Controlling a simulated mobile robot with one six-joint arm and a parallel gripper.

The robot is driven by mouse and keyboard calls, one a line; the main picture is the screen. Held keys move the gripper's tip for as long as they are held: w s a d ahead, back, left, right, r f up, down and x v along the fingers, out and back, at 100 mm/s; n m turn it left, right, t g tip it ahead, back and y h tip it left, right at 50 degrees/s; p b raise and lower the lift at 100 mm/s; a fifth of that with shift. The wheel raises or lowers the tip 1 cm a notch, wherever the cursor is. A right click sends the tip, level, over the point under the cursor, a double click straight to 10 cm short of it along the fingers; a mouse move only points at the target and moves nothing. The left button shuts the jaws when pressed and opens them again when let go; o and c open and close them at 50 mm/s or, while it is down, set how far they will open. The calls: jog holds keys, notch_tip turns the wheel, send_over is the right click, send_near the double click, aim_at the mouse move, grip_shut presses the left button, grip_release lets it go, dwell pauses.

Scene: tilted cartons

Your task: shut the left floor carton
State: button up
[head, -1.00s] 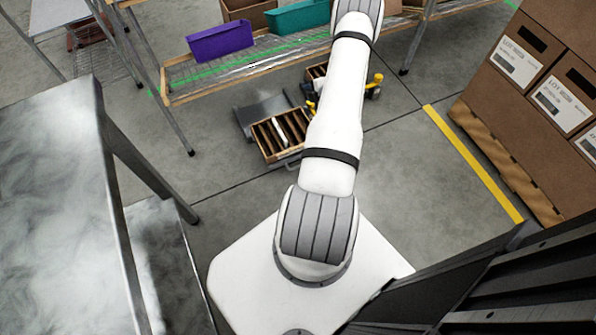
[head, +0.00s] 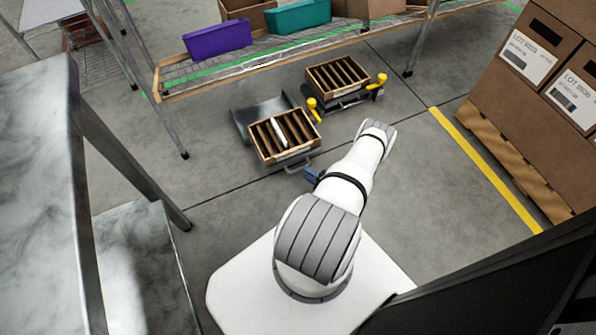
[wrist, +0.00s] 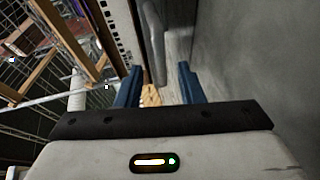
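The left floor carton (head: 262,150) is a brown, open-topped box with dark dividers and a white item between them. It sits low on the floor at a slant, with a grey plate (head: 262,108) behind it and a grey handle bar (head: 291,166) at its front. My gripper (head: 311,174) shows in the head view only as a small blue part beside that bar, partly hidden by my arm. In the wrist view my gripper (wrist: 159,86) has its two blue fingers apart, with a tan thing (wrist: 151,97) showing between them. I cannot tell whether they touch anything.
A second divided carton (head: 313,76) sits behind and right, on a dark base with yellow knobs. A wire shelf (head: 200,83) holds purple (head: 217,38) and teal (head: 297,16) bins. Stacked boxes on a pallet (head: 511,165) stand right. Bare floor lies between.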

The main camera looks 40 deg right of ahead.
aim_at(300, 169)
jog(key=shift+b+x, duration=0.6)
jog(key=shift+x, duration=1.95)
jog(key=shift+c, duration=0.4)
grip_shut()
